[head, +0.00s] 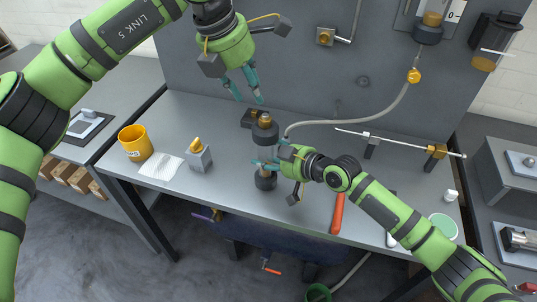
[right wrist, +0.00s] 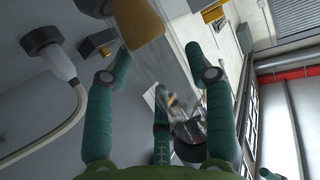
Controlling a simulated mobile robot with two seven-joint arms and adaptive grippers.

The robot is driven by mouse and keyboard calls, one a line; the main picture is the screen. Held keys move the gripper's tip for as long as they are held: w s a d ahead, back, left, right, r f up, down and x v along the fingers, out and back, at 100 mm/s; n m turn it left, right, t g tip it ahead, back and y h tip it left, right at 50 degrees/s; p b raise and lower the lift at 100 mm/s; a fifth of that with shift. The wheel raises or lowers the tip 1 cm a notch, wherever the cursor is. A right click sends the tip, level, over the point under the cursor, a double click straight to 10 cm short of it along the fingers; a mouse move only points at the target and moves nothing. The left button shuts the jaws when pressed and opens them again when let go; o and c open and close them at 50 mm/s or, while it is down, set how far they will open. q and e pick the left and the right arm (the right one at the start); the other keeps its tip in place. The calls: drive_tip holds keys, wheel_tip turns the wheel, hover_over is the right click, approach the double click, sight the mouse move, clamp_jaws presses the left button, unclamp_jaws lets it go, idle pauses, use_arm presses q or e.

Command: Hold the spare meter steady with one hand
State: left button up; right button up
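The spare meter (head: 265,133) stands upright near the front middle of the bench, with a brass top, dark end caps and a clear tube. My right gripper (head: 264,166) reaches it from the right with its teal fingers around the tube. In the right wrist view the clear tube (right wrist: 155,75) runs between the fingers, whose bent tips appear to press on both sides. The far contact is partly hidden in the head view. My left gripper (head: 246,93) is open and empty, above and left of the meter, fingers pointing down.
A yellow cup (head: 136,142), a white cloth (head: 160,166) and a brass-topped block (head: 198,156) are on the bench's left. A dark fitting (head: 250,118) is behind the meter. A hose (head: 375,119) and a long rod (head: 395,139) lie to the right. An orange-handled tool (head: 338,213) is near the front edge.

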sight(265, 115)
use_arm(q)
drive_tip(key=shift+o, duration=0.5)
drive_tip(key=shift+w+d+f+m+g+y, duration=0.7)
drive_tip(key=shift+w+d+f+m+y, duration=0.25)
drive_tip(key=shift+d+f+m, duration=0.2)
drive_tip(key=shift+w+d+m+g+y, duration=0.2)
drive_tip(key=shift+d+m+g+y, duration=0.15)
drive_tip(key=shift+m, duration=0.2)
drive_tip(key=shift+d+r+m+y, duration=0.1)
drive_tip(key=shift+r+m+y, duration=0.15)
drive_tip(key=shift+m, duration=0.25)
drive_tip(key=shift+f, duration=0.15)
drive_tip(key=shift+f, duration=3.45)
drive_tip(key=shift+c, duration=0.4)
